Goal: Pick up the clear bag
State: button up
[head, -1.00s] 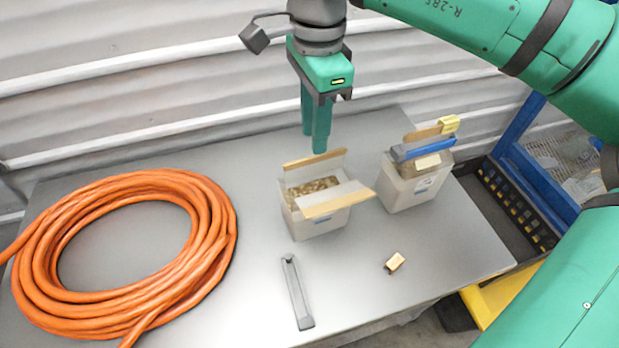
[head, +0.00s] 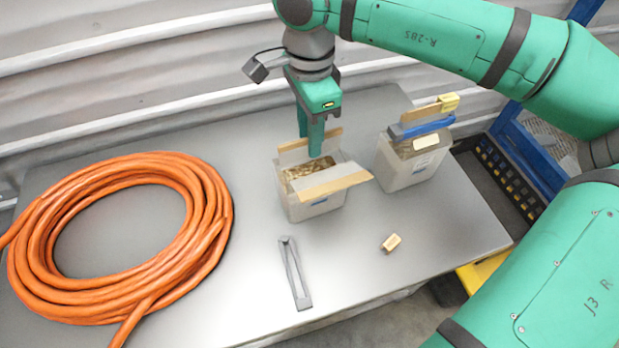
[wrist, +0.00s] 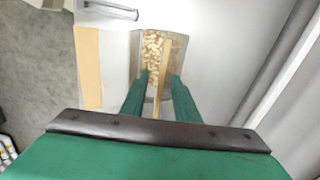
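A clear bag of tan chips (wrist: 151,47) shows between my fingers in the wrist view. In the head view the chips (head: 297,172) show in the open top of a white box (head: 318,208) with pale flaps edged in wood. My gripper (wrist: 163,80) is open, with its fingers apart on either side of a narrow wooden strip (wrist: 165,60). In the head view my gripper (head: 312,147) points down at the back edge of that box. The rear fingertip is partly hidden, and I cannot tell whether the fingers touch the strip.
A second white box (head: 405,172) with a blue clip (head: 420,128) stands close on the right. A coiled orange hose (head: 65,282) fills the table's left. A grey frame-like tool (head: 294,272) and a small wooden block (head: 391,243) lie in front. A corrugated wall rises behind.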

notch_tip(320, 180, down, 2)
jog(key=shift+w+d+f, duration=0.1)
jog(key=shift+f, duration=0.05)
jog(key=shift+w, duration=0.15)
jog(key=c, duration=0.7)
jog(key=shift+d, duration=0.15)
grip_shut()
